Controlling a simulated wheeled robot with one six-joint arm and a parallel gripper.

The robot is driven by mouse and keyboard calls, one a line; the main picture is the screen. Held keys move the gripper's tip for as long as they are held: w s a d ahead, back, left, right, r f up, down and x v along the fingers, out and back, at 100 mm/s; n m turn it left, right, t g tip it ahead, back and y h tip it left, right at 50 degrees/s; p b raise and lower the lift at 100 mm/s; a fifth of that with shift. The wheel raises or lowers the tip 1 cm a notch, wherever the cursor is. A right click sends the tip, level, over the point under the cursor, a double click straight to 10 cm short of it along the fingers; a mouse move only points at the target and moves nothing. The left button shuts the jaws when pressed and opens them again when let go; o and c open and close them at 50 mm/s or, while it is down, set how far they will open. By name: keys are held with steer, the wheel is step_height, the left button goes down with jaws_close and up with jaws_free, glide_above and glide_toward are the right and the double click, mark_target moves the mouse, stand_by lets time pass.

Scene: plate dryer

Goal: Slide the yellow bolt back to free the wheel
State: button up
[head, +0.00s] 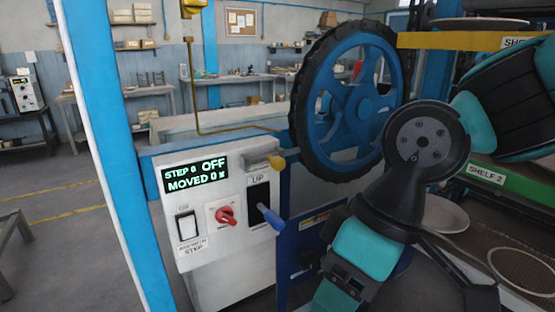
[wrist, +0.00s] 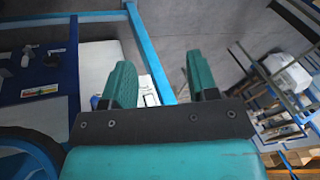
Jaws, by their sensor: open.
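The yellow bolt shows in the head view as a small yellow knob (head: 277,162) at the right end of a metal housing on top of the white control box (head: 215,240). Its knob is close to the lower left rim of the big blue wheel (head: 330,130), which has a black ribbed tyre. Whether the bolt engages the wheel cannot be told. My gripper (wrist: 160,78) is open and empty in the wrist view, its two teal fingers wide apart. It is away from the bolt, which I cannot make out in the wrist view. Part of the wheel shows there at lower left (wrist: 22,150).
The box has a display (head: 195,174) reading OFF, a white switch (head: 187,226), a red knob (head: 226,215) and a blue-handled lever (head: 270,217). A blue post (head: 115,130) stands left. Shelves with plates (head: 445,214) are at right, behind my arm.

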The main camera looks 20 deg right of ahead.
stand_by(0.4)
steer(key=shift+o, duration=0.6)
steer(key=shift+w+f, duration=0.1)
steer(key=shift+f, duration=0.05)
steer(key=m+t+y+b, duration=0.1)
steer(key=t+y+b, duration=0.1)
steer(key=t+b, duration=1.25)
glide_toward(282, 164)
steer(key=w+a+p, duration=0.1)
steer(key=w+p, duration=0.2)
steer(key=p, duration=0.1)
steer(key=w+a+f+t+p, duration=0.1)
steer(key=w+p, duration=0.2)
steer(key=p, duration=0.2)
steer(key=w+a+t+p, duration=0.1)
steer(key=w+a+p, duration=0.1)
steer(key=w+p, duration=0.1)
steer(key=shift+w+f+t+p, duration=0.25)
steer(key=shift+f+p, duration=0.15)
steer(key=shift+p, duration=0.25)
steer(key=shift+w+a+f, duration=0.2)
steer(key=shift+w+a, duration=0.05)
steer(key=shift+w, duration=0.35)
